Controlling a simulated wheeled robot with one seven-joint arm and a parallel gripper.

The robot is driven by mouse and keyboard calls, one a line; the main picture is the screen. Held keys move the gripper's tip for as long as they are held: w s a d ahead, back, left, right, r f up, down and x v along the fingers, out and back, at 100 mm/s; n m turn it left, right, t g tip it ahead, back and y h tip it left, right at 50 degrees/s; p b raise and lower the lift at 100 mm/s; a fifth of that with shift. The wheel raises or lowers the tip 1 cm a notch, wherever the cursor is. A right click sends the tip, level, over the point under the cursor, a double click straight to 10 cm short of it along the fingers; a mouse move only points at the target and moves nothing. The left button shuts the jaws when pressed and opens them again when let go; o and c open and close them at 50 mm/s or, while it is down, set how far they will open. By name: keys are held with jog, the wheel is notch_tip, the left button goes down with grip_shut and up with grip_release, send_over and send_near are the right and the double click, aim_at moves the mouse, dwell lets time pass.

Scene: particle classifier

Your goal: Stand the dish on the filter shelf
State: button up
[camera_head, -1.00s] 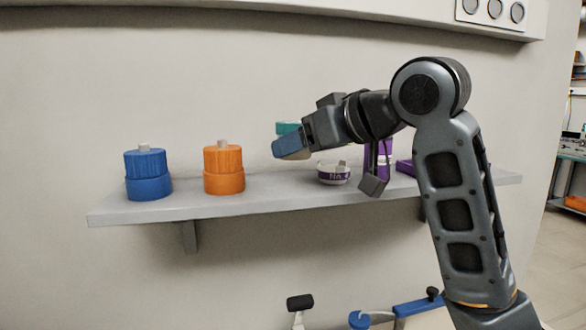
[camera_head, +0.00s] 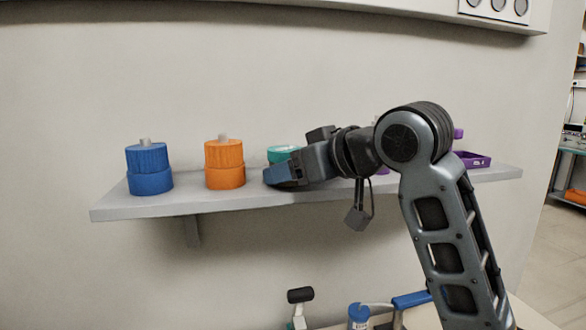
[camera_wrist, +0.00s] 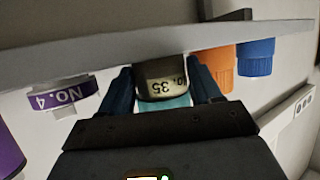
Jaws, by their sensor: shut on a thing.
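My gripper (camera_head: 272,177) is low over the middle of the grey shelf (camera_head: 115,207), right of the orange container. It is shut on a dish (camera_wrist: 162,78), whose teal part also shows above the fingers in the head view (camera_head: 284,152). The inverted wrist view shows the dish between both blue fingers, with a cream label ending in "35" and teal at its far side from the shelf. The dish looks upright and at or very near the shelf surface (camera_wrist: 90,48); I cannot tell whether it touches.
A blue container (camera_head: 149,170) and an orange container (camera_head: 224,165) stand left on the shelf. A purple-banded "No. 4" dish (camera_wrist: 62,95) stands nearby, hidden by my arm in the head view. A purple tray (camera_head: 472,159) lies at the right. Shelf between orange container and gripper is narrow.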

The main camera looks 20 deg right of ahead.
jog(key=o, duration=1.1)
jog(key=shift+r, duration=0.2)
jog(key=b+v, duration=0.1)
jog(key=v, duration=1.1)
jog(key=shift+s+f, duration=0.1)
